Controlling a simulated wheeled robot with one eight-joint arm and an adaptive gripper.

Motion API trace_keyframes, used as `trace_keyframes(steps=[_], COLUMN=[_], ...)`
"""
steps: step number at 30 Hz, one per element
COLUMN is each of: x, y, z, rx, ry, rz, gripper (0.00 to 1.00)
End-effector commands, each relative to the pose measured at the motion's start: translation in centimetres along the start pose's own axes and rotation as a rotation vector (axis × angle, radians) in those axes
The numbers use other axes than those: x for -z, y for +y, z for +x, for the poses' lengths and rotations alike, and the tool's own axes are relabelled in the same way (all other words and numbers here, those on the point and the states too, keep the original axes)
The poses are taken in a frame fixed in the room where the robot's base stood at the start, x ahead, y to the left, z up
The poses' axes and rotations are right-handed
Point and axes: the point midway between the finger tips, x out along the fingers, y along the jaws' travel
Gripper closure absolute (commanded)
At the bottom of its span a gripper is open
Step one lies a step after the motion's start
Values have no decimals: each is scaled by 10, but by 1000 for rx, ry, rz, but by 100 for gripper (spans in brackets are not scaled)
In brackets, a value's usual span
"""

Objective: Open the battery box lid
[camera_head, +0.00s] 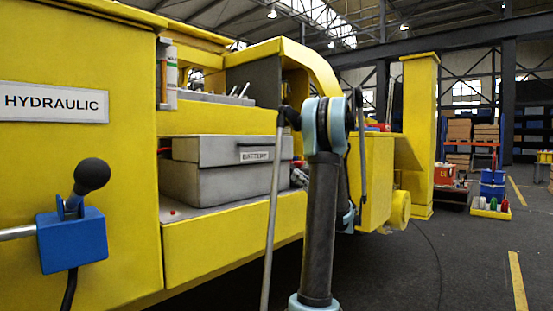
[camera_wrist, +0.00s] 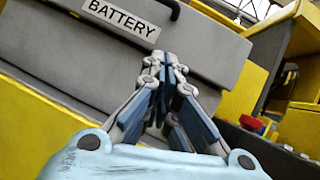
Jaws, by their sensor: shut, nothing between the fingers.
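The grey battery box (camera_head: 225,184) sits in a recess of the yellow machine in the head view. Its lid (camera_head: 205,149) is down on the box and carries a BATTERY label (camera_head: 257,156). In the wrist view the label (camera_wrist: 120,18) is at the upper left on the lid (camera_wrist: 210,35), with part of a dark handle (camera_wrist: 168,6) at the top edge. My gripper (camera_wrist: 165,58) is shut and empty, in front of the box and below the label in the picture. In the head view my arm mostly hides the gripper. I cannot tell whether its tips touch the box.
A blue block with a black-knobbed lever (camera_head: 72,235) stands at the left by the HYDRAULIC panel (camera_head: 52,103). A bottle (camera_head: 168,75) stands above the recess. A yellow post (camera_head: 418,135) is at the right.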

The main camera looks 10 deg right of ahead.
Motion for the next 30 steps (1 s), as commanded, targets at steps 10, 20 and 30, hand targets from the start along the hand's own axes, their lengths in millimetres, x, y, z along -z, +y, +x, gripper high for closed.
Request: trace_keyframes(steps=[10,20,30], x=[-5,-6,-28], y=[-11,-13,-15], z=[17,74,111], rx=[17,19,20], ry=[-18,-17,-16], rz=[9,8,6], gripper=[100,100,100])
